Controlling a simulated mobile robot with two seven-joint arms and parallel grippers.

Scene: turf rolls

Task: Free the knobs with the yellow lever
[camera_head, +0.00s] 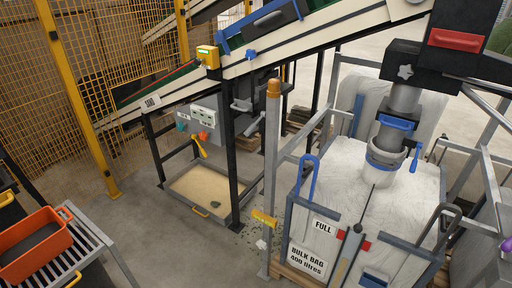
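A yellow lever (200,148) hangs below a pale control panel (204,114) under the conveyor, slanting down to the right. An orange-red knob (204,135) sits just above it. A small teal knob (181,126) shows at the left of the panel. Both are small, and I cannot tell whether the lever blocks or touches them. A second yellow piece (264,217), like a handle or tag, is on the grey post (271,150) beside the bag frame. Neither of my grippers can be made out in the head view.
An inclined conveyor (290,52) crosses above the panel. A sand tray (205,190) lies below it. A full white bulk bag (340,185) in a metal frame stands right. An orange bin (35,245) sits on rollers at lower left. Clear floor (165,240) lies between.

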